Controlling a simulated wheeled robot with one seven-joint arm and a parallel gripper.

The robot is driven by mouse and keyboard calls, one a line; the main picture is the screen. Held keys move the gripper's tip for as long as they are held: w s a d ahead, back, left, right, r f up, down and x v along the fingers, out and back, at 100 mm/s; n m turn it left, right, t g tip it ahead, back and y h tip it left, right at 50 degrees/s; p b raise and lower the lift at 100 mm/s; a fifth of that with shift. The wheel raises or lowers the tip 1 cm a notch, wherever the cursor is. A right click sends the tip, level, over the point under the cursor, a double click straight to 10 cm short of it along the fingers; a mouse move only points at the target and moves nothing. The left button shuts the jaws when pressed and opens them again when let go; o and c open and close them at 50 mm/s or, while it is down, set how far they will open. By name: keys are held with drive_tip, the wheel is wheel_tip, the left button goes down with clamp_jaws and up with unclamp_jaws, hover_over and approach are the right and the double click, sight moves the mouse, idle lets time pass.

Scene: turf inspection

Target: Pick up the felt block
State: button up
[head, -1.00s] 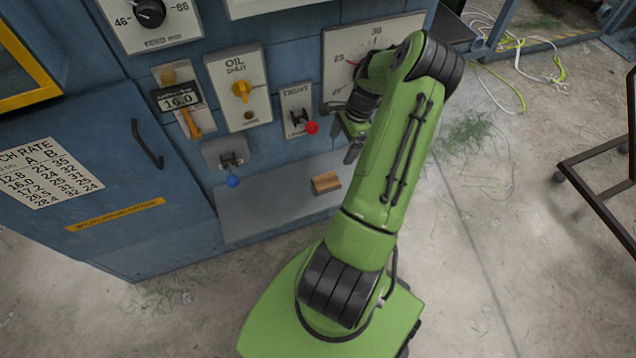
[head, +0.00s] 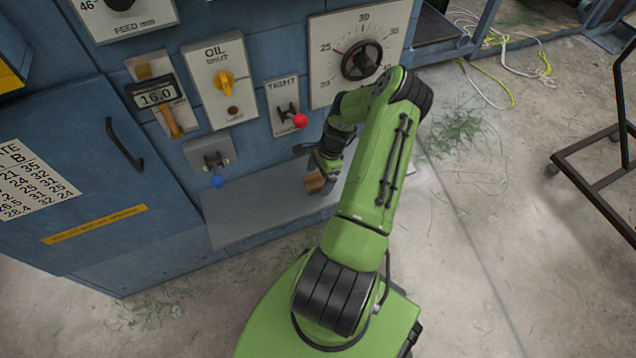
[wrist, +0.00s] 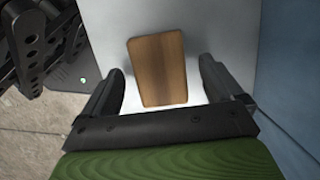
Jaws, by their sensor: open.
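The felt block is a small brown block (head: 313,184) on the grey shelf at the foot of the blue machine. In the head view my gripper (head: 318,172) is just above it and partly covers it. In the wrist view the block (wrist: 158,68) lies ahead of and between the two dark fingers of my gripper (wrist: 163,88), with a gap on each side. My gripper is open and empty. I cannot tell how high the fingertips are above the shelf.
The grey shelf (head: 250,212) is otherwise bare. Above it, a blue-knobbed lever (head: 217,180), a red-knobbed lever (head: 298,121) and a handwheel (head: 362,60) stick out from the machine. A wheeled black frame (head: 600,180) stands at right on open concrete.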

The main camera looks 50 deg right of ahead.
drive_tip(key=shift+f, duration=0.2)
idle(0.4)
drive_tip(key=c, duration=1.1)
